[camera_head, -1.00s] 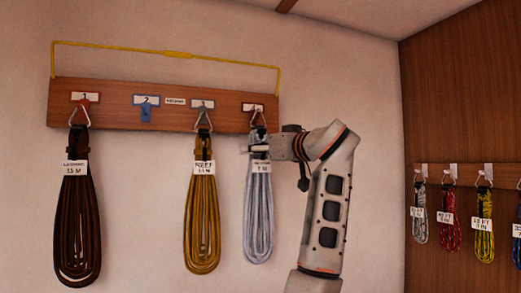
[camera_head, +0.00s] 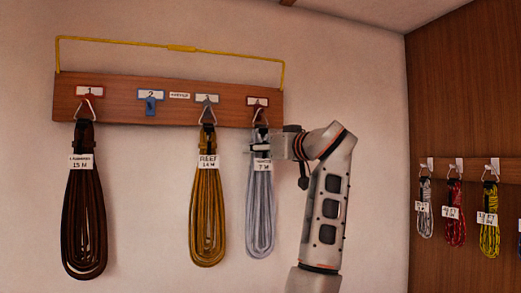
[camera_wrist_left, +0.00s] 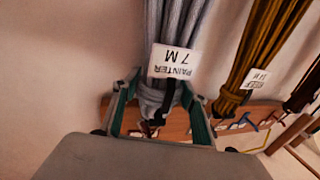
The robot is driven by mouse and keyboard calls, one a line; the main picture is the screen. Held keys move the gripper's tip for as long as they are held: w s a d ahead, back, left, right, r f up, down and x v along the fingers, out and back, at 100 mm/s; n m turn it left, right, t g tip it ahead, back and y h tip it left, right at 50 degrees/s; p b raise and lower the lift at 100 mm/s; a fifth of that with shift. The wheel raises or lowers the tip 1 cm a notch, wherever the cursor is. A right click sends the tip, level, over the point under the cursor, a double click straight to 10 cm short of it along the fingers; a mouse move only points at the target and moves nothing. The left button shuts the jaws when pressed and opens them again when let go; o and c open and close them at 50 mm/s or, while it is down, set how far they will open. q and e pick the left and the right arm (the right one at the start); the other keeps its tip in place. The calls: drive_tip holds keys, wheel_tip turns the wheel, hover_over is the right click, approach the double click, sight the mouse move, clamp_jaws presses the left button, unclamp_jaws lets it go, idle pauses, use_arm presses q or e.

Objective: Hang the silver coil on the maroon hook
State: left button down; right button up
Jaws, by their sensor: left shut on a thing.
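The silver coil (camera_head: 261,215), with a white tag reading PAINTER 7 M, hangs upright below the maroon hook (camera_head: 257,104) at the board's right end. Its metal ring (camera_head: 261,117) meets that hook and appears to be on it; the contact is too small to be sure. My left gripper (camera_head: 256,147) is shut on the coil's top, just below the ring and above the tag. In the left wrist view the silver coil (camera_wrist_left: 170,40) passes between the fingers of my left gripper (camera_wrist_left: 158,112). My right gripper is not in view.
The wooden board (camera_head: 130,110) also carries a dark brown coil (camera_head: 84,220) and a golden coil (camera_head: 206,215). The blue hook (camera_head: 150,105) is empty. A yellow rail (camera_head: 180,48) runs above. Several small coils (camera_head: 455,215) hang on the right wall.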

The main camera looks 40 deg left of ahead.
use_arm(q)
drive_tip(key=shift+r, duration=0.1)
drive_tip(key=c, duration=1.1)
unclamp_jaws()
drive_tip(key=v, duration=1.2)
